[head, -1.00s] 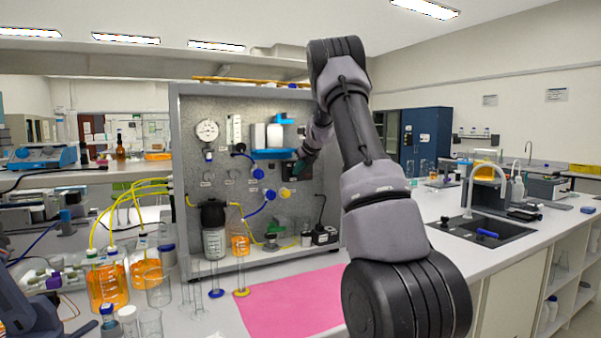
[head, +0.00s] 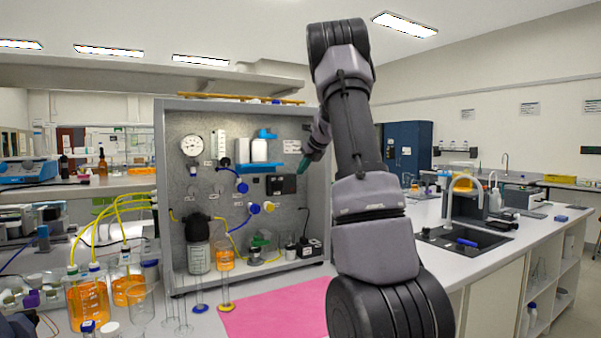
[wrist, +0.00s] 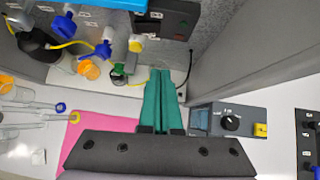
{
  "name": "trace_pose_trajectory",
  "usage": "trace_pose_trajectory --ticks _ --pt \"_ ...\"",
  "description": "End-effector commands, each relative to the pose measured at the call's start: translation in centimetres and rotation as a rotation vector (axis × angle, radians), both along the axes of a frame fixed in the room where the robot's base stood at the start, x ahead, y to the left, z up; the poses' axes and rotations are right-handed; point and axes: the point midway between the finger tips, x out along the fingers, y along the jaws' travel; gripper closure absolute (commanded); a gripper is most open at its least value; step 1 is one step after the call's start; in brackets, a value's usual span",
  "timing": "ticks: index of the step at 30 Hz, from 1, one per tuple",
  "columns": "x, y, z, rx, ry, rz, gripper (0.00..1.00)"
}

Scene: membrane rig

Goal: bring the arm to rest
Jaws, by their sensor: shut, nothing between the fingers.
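My gripper (head: 303,168) shows in the head view as a small teal tip in front of the right part of the rig panel, at the end of my raised, bent arm. In the wrist view its two teal fingers (wrist: 158,95) lie side by side, closed, with nothing held. The rig (head: 172,240) is a grey framed panel with a gauge, tubing, valves and a dark filter housing. The fingers point toward its lower ledge in the wrist view; I cannot tell the exact gap.
A pink mat (head: 275,308) lies before the rig. Bottles of orange liquid (head: 88,303) and glass cylinders stand at left. A grey box with a dial (wrist: 228,121) sits right of the fingers. A sink (head: 465,240) is at right.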

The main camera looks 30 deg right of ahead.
Motion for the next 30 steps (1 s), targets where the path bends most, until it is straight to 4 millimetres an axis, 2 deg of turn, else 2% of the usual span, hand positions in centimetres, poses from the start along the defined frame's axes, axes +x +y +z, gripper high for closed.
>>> trace_pose_trajectory --ticks 10,14,17,22,26,30 --pt "-0.2 0.2 0.2 -0.006 -0.002 0.009 1.00" --pt "-2.0 2.3 1.7 -0.073 -0.013 0.110 1.00" --pt "-5.3 5.8 3.7 -0.194 -0.032 0.284 1.00" --pt "-13.2 12.7 6.3 -0.477 -0.081 0.674 1.00" --pt "-19.7 17.4 7.0 -0.716 -0.129 0.978 1.00" --pt "-27.0 21.4 6.4 -0.994 -0.185 1.303 1.00"
